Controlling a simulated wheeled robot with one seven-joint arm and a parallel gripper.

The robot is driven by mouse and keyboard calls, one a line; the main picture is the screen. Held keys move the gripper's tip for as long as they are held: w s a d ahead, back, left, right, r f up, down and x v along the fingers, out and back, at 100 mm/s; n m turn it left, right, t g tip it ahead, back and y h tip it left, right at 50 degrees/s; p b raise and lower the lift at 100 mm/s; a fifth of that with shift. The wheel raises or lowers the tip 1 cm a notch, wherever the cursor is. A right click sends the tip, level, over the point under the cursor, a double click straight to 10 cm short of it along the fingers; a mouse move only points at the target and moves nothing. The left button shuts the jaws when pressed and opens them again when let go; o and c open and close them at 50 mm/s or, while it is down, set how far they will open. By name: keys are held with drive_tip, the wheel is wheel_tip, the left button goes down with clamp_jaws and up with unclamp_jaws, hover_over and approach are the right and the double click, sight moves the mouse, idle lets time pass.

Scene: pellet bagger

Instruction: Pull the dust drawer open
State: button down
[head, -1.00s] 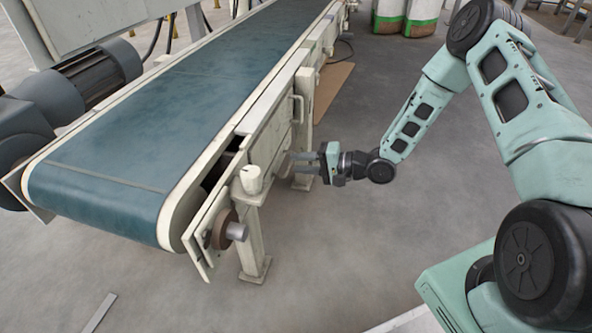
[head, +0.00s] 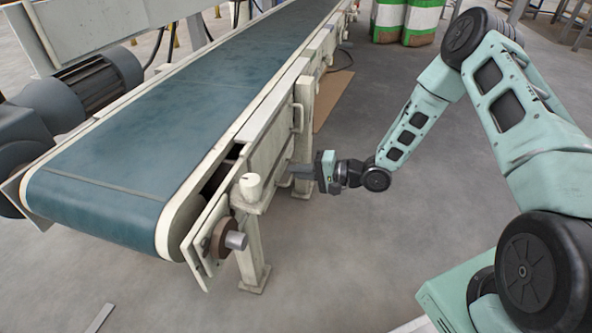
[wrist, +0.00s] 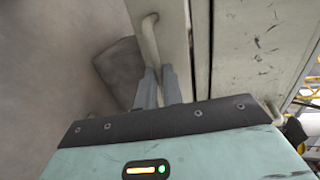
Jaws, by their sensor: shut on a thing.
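The dust drawer is a cream front panel low on the side of the conveyor frame, and in the wrist view its face (wrist: 172,42) shows worn and scratched. A pale bar handle (wrist: 149,42) stands out from that face. My gripper (head: 292,170) is beside the conveyor's right side in the head view. In the wrist view the two grey fingers of my gripper (wrist: 160,78) are close together on the lower part of the handle. Their tips hide part of the handle. I see no clear gap showing the drawer pulled out.
The blue conveyor belt (head: 130,150) runs above and left of my gripper. A cream frame leg (head: 250,245) and a roller shaft end (head: 236,240) stand nearer. Another handle (head: 297,118) is farther along.

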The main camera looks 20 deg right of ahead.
drive_tip(key=f+p+v, duration=0.2)
drive_tip(key=p+v, duration=0.3)
drive_tip(key=v, duration=0.7)
drive_tip(key=d+f+p+v, duration=0.1)
drive_tip(key=f+p+v, duration=0.2)
drive_tip(key=v, duration=0.9)
drive_tip(key=shift+s+p, duration=0.4)
drive_tip(key=shift+p, duration=0.65)
drive_tip(key=shift+d, duration=0.1)
drive_tip(key=c, duration=1.5)
unclamp_jaws()
drive_tip(key=shift+c, duration=0.2)
drive_tip(key=p+v, duration=0.5)
drive_tip(key=v, duration=1.2)
drive_tip(key=shift+d, duration=0.2)
